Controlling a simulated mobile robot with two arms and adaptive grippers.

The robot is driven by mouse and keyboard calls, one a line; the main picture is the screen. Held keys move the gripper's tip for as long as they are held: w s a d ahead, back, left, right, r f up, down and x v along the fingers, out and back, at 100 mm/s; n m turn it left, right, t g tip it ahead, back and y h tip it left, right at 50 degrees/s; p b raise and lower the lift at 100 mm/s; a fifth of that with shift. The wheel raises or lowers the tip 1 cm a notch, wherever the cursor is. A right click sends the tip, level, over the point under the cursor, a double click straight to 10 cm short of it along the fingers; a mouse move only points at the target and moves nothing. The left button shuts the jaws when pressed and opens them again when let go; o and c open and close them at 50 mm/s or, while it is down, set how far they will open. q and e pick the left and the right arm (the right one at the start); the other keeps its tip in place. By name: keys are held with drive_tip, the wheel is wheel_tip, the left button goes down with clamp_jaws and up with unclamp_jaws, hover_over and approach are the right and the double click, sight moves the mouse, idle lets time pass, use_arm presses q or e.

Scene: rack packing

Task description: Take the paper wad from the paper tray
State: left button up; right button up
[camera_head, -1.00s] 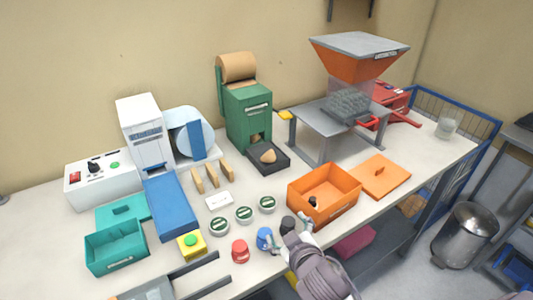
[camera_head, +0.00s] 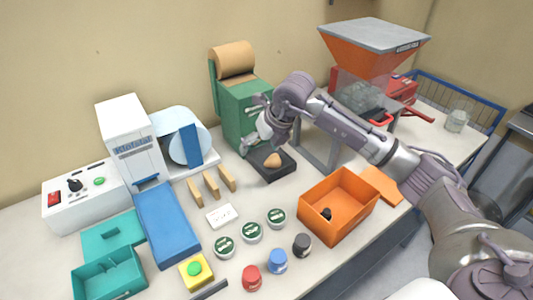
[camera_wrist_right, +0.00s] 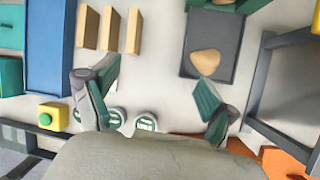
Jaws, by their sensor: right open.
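The paper wad (camera_head: 272,160), a tan lump, lies in the dark paper tray (camera_head: 271,177) at the foot of the green paper dispenser (camera_head: 232,112). My right gripper (camera_head: 254,139) is open and empty, above the tray's left side, apart from the wad. In the wrist view its spread fingers (camera_wrist_right: 156,82) have bare table between them. My left gripper is not in view.
Wooden blocks (camera_head: 211,185) stand left of the tray. Green-topped jars (camera_head: 251,232), a white card (camera_head: 221,216) and an orange box (camera_head: 338,225) lie nearer the front. The grey hopper stand (camera_head: 318,150) rises close on the tray's right.

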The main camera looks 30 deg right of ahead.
sight(272, 155)
drive_tip(key=d+r+m+h, duration=0.1)
drive_tip(key=d+h, duration=0.2)
drive_tip(key=d, duration=0.3)
drive_tip(key=x, duration=0.2)
drive_tip(key=p+x, duration=0.1)
drive_tip(key=x, duration=0.2)
drive_tip(key=p+x, duration=0.1)
drive_tip(key=x, duration=0.1)
drive_tip(key=shift+w+f, duration=0.1)
drive_tip(key=shift+w, duration=0.35)
drive_tip(key=x, duration=0.1)
drive_tip(key=p+x, duration=0.1)
drive_tip(key=x, duration=0.1)
drive_tip(key=p+x, duration=0.1)
drive_tip(key=shift+a+f, duration=0.3)
drive_tip(key=shift+f, duration=0.05)
drive_tip(key=shift+w+f, duration=0.2)
drive_tip(key=shift+f, duration=0.35)
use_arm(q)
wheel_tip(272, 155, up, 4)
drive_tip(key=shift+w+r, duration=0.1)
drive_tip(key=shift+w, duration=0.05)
use_arm(e)
drive_tip(key=c, duration=0.9)
